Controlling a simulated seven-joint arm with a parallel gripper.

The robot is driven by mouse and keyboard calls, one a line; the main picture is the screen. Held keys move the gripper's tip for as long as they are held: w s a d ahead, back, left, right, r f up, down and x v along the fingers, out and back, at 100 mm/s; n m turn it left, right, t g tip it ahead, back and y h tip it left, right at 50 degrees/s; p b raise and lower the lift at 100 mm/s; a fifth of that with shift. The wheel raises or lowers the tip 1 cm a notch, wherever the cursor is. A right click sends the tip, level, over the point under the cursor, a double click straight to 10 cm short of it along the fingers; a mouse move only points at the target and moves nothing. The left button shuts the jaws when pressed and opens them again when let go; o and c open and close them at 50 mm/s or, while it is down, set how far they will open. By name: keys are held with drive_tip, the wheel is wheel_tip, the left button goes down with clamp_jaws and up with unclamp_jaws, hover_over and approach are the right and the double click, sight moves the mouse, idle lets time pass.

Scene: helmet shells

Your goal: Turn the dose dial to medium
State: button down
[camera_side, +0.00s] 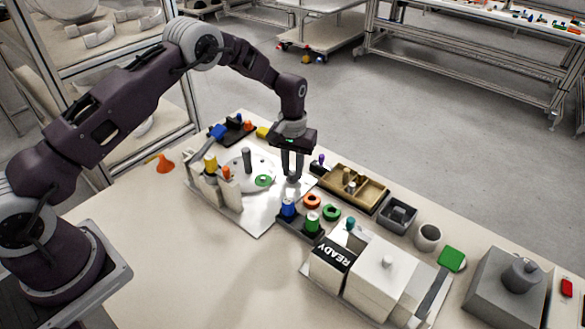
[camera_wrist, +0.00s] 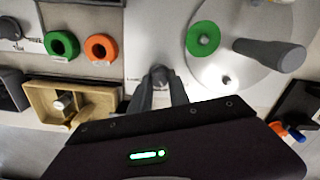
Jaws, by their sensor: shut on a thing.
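The dose dial appears to be the small grey knob (camera_wrist: 160,73) on the white plate beside the round disc. My gripper (camera_wrist: 160,86) is pointing down, with its two fingers shut on this knob. A small dark marking lies to the knob's left in the wrist view, too small to read, so I cannot tell the setting. In the side view my gripper (camera_side: 292,176) stands over the plate's right part, and its fingers largely hide the knob.
The white disc (camera_wrist: 230,75) bears a green ring (camera_wrist: 203,39) and a grey post (camera_wrist: 270,53). An orange ring (camera_side: 312,201), a green ring (camera_side: 331,212) and a tan tray (camera_side: 372,195) stand close on the other side. The front left table is mostly clear.

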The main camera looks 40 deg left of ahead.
sight(293, 172)
drive_tip(key=m, duration=0.6)
drive_tip(key=shift+m, duration=0.3)
drive_tip(key=shift+d, duration=0.1)
idle(0.4)
drive_tip(key=c, duration=1.2)
unclamp_jaws()
drive_tip(key=shift+c, duration=0.2)
wheel_tip(293, 172, up, 7)
drive_tip(key=shift+r, duration=0.1)
